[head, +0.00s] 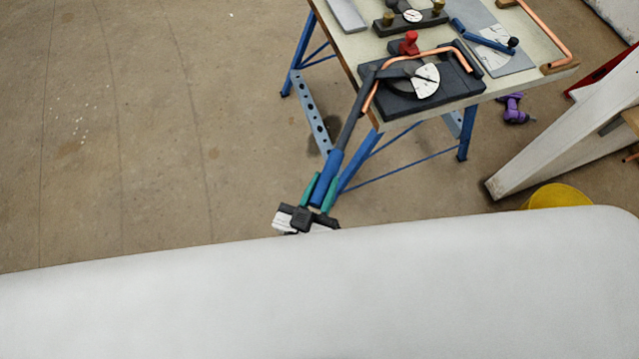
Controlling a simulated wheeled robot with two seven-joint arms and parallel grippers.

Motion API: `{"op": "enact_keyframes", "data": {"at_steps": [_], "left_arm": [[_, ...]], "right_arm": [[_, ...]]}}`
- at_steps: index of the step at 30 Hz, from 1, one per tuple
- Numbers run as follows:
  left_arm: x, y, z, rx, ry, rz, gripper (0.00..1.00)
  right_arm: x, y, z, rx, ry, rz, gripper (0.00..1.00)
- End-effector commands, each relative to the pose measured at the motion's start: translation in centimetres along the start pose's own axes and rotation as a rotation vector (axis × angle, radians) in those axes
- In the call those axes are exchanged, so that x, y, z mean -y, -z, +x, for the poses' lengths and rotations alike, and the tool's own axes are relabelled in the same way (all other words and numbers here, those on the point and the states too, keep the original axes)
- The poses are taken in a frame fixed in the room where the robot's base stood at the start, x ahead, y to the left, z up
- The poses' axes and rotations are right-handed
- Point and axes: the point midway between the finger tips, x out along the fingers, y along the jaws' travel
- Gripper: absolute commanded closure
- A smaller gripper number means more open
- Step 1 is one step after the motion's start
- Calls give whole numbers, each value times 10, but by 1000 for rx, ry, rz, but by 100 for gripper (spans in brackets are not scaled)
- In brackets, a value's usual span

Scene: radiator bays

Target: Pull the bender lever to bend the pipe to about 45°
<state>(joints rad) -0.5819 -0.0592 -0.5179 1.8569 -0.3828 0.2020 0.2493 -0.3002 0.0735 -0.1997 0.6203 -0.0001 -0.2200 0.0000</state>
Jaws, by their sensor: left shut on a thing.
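The bender (455,92) is a dark block with a white angle dial (426,80) and a red knob (409,43), at the near edge of the workbench. A copper pipe (440,51) sits in it, with one end bent down towards the near left, along the lever's side. The exact angle is too small to read. The lever (352,122) sticks out past the bench's left corner towards me and ends in a blue handle (330,170). My left gripper (321,188) has its green fingers on both sides of this handle and is shut on it. My right gripper is not in view.
The workbench (350,49) has blue legs and also carries a gauge block (412,18), a grey plate with a blue-handled tool (484,36) and a bent copper pipe (548,36). A purple tool (515,108) and a yellow bucket (558,197) are at right. The left floor is clear.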

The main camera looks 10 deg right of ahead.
Motion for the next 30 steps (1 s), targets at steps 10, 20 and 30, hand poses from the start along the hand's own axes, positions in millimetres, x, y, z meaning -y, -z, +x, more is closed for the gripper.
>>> {"op": "enact_keyframes", "data": {"at_steps": [10, 20, 30], "left_arm": [[2, 2, -1, -5, 3, -5, 51], [1, 4, -31, -8, 3, -5, 51], [0, 4, -100, -7, 1, -8, 51]], "right_arm": [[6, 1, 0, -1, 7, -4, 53], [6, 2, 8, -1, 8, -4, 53], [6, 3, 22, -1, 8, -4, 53]]}}
